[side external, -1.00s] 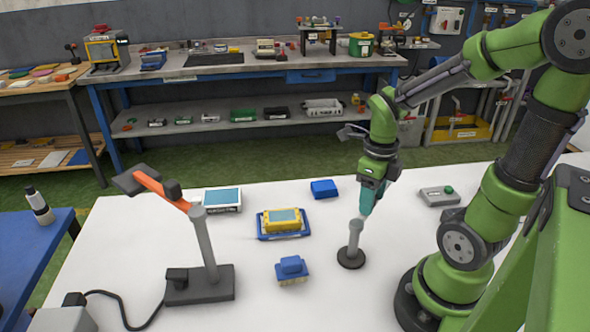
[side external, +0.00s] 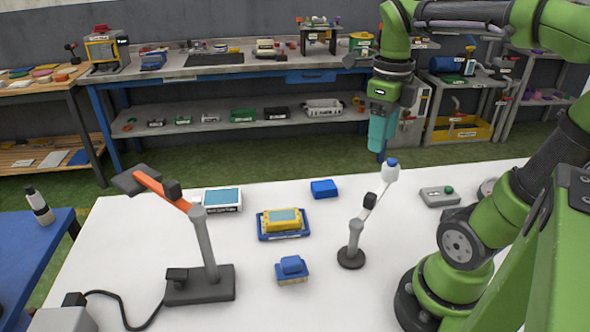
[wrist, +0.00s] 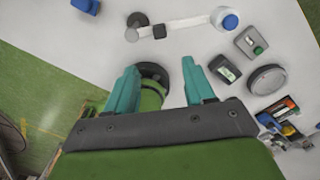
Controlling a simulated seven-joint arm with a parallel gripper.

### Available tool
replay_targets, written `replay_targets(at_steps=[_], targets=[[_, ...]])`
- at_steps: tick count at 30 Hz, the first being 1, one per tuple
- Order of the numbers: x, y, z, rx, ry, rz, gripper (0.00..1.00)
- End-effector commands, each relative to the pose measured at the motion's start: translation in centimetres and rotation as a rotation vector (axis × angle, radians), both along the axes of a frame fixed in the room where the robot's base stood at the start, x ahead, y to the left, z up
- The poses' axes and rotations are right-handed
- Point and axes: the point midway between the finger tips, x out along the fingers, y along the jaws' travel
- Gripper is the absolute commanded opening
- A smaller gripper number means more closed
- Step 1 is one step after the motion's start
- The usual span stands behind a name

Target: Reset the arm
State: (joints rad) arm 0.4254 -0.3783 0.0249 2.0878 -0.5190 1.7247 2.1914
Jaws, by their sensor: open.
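A small post on a round black base (side external: 351,258) stands on the white table, right of centre. A thin pale arm (side external: 372,203) with a black joint and a blue-capped end (side external: 392,163) slants up and right from the post's top. In the wrist view the pale arm (wrist: 190,24) stretches right to its blue-topped end (wrist: 231,22). A larger stand with an orange arm (side external: 160,188) is at the left. My gripper (side external: 376,149) points down above and behind the small post, apart from its arm. In the wrist view my gripper (wrist: 158,68) has spread teal fingers with nothing held.
The white table (side external: 130,235) also bears a yellow device on a blue tray (side external: 260,236), a blue brush (side external: 291,268), a blue block (side external: 324,189), a screen device (side external: 221,200) and a grey button box (side external: 439,196). The air around my gripper is clear.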

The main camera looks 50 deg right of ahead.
Motion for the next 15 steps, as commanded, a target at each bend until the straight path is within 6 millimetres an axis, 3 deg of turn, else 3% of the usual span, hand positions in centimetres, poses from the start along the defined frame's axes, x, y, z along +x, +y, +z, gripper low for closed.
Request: replay_targets(at_steps=[6, 15], targets=[[0.0, 0.0, 1.6, 0.0, 0.0, 0.0, 0.53], [0.0, 0.0, 1.6, 0.001, 0.001, 0.001, 0.53]])
